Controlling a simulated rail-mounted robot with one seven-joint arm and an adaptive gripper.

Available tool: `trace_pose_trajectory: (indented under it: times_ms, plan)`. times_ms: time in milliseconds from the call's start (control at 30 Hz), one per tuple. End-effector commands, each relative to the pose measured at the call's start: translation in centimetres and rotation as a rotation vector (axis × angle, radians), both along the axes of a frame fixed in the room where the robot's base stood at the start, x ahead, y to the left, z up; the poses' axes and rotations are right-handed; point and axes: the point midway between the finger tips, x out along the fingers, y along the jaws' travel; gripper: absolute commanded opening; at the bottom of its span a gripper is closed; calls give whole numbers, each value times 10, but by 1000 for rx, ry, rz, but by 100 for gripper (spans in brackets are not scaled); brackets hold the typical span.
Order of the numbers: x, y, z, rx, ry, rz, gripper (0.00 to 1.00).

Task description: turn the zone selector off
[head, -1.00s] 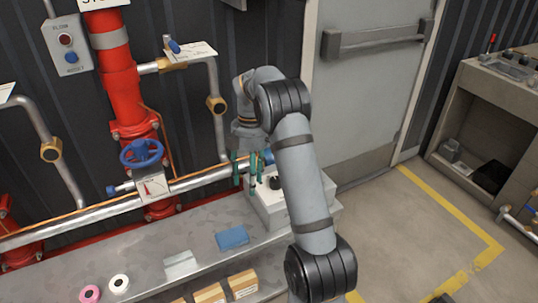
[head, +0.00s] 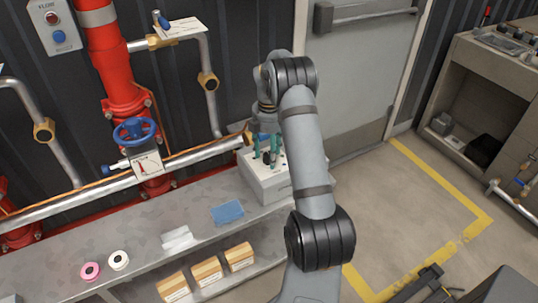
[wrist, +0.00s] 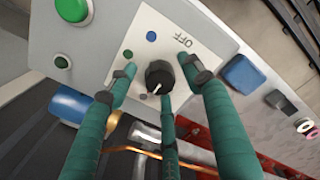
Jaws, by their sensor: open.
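The zone selector is a black round knob (wrist: 160,77) with a white pointer line, on a white plate (wrist: 205,35) marked OFF. In the wrist view its pointer aims down and slightly left, away from the OFF label at upper right. A blue dot (wrist: 151,36) and a green dot (wrist: 127,54) are also on the plate. The plate is on top of a pale grey box (head: 268,188) on the bench. My gripper (head: 267,155) is open, its teal fingers (wrist: 160,84) spread around the knob. I cannot tell whether any finger touches it.
A green button (wrist: 72,10) sits on the box beside the plate. Silver pipe (head: 200,155) and a blue handwheel (head: 135,130) stand behind the bench (head: 130,215). A blue pad (head: 227,212), rolls and cartons lie to the left. Open floor is at the right.

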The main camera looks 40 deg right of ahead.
Motion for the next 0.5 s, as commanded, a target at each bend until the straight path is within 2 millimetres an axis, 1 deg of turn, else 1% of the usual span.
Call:
trace_pose_trajectory:
  times_ms: [267, 500]
  plan:
    - [0, 0, -2, 0, 0, -1, 50]
    - [0, 0, -2, 0, 0, 0, 38]
